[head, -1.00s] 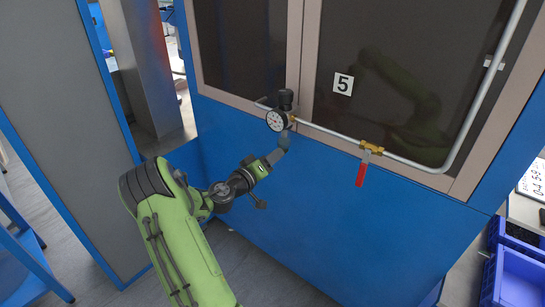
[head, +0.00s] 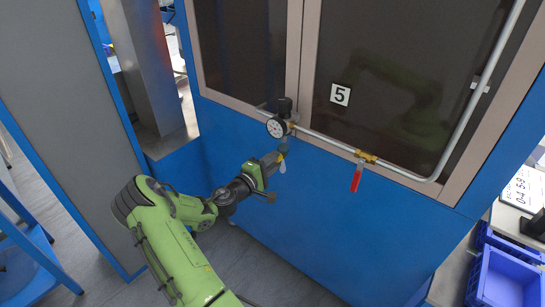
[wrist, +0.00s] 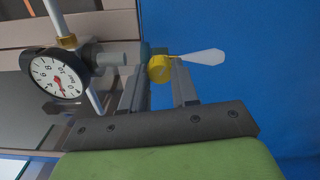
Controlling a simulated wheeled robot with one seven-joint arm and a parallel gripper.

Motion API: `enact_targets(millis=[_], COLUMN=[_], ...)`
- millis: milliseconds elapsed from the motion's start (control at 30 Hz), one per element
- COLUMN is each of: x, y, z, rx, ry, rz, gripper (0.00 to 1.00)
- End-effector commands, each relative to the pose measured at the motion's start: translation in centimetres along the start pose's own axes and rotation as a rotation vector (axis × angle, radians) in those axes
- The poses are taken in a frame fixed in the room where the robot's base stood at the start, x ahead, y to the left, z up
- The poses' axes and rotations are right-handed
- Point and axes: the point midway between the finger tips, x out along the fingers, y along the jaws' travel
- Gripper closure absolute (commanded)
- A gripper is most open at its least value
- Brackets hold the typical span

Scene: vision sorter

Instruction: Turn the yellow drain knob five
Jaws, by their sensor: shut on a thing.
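The yellow drain knob (wrist: 158,69) sits at the lower end of the assembly under the gauge; it also shows small in the head view (head: 282,156). My gripper (wrist: 160,76) is shut on the knob, with one finger on either side of it. In the head view my gripper (head: 278,157) reaches the knob from the left, below the gauge. A pale, drop-shaped thing (wrist: 205,57) points away from the knob's end and hangs below it in the head view (head: 282,168). The knob's turn angle cannot be read.
A round pressure gauge (head: 276,128) sits just above my gripper. A grey pipe (head: 325,140) runs right to a valve with a red handle (head: 356,178). The blue wall (head: 330,220) below is clear.

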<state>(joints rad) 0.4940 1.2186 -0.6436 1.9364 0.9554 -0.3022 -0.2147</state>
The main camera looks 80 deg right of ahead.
Motion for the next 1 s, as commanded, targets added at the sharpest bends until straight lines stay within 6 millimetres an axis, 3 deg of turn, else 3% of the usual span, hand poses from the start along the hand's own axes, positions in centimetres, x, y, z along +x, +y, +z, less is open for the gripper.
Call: enact_targets(millis=[433,1000], x=[-0.03,-0.04], y=[0.04,-0.15], z=[-0.04,-0.09], rx=[-0.278,-0.340], ry=[0.002,0.003], rz=[-0.002,-0.003], gripper=[1.00,1.00])
